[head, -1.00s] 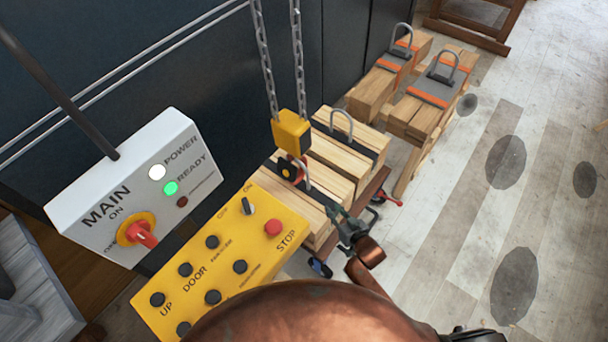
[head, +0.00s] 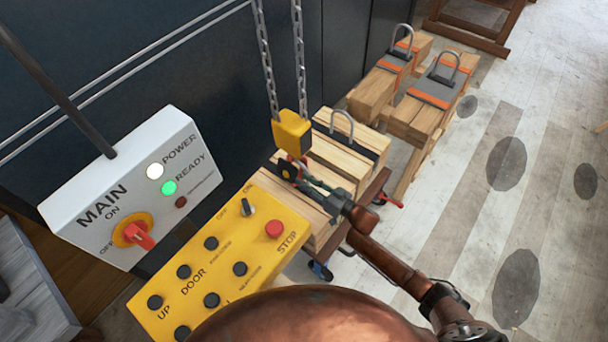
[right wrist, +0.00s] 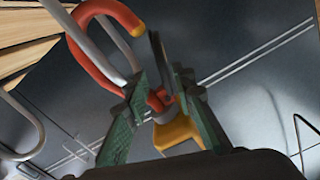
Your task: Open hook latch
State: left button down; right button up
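The orange-red hook (right wrist: 90,38) hangs below the yellow hook block (head: 292,133) on two chains. Its latch (right wrist: 160,65) shows in the right wrist view as a thin dark strip near the hook's orange tip. A grey metal loop (right wrist: 118,45) appears to pass through the hook's opening. My right gripper (right wrist: 160,82) has its green fingers apart, one on each side of the latch and lower hook area; contact is unclear. In the head view my right gripper (head: 308,184) reaches the hook from the right and partly hides it. My left gripper is not in view.
A yellow button panel (head: 222,262) and a white main switch box (head: 90,185) stand at the left. Wooden timber bundles (head: 345,155) with lifting loops sit on a cart below the hook. More timber (head: 412,118) lies behind. The floor at right is clear.

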aim_at(293, 174)
jog(key=x, duration=0.4)
jog(key=shift+s+a, duration=0.1)
jog(key=shift+a, duration=0.05)
jog(key=shift+a+r+b, duration=0.2)
jog(key=shift+a+b, duration=0.1)
jog(key=shift+a, duration=0.25)
jog(key=shift+w+d, duration=0.1)
jog(key=shift+w, duration=0.15)
jog(key=shift+w+d+f, duration=0.1)
jog(key=shift+d, duration=0.05)
jog(key=c, duration=0.5)
jog(key=shift+c, duration=0.7)
grip_shut()
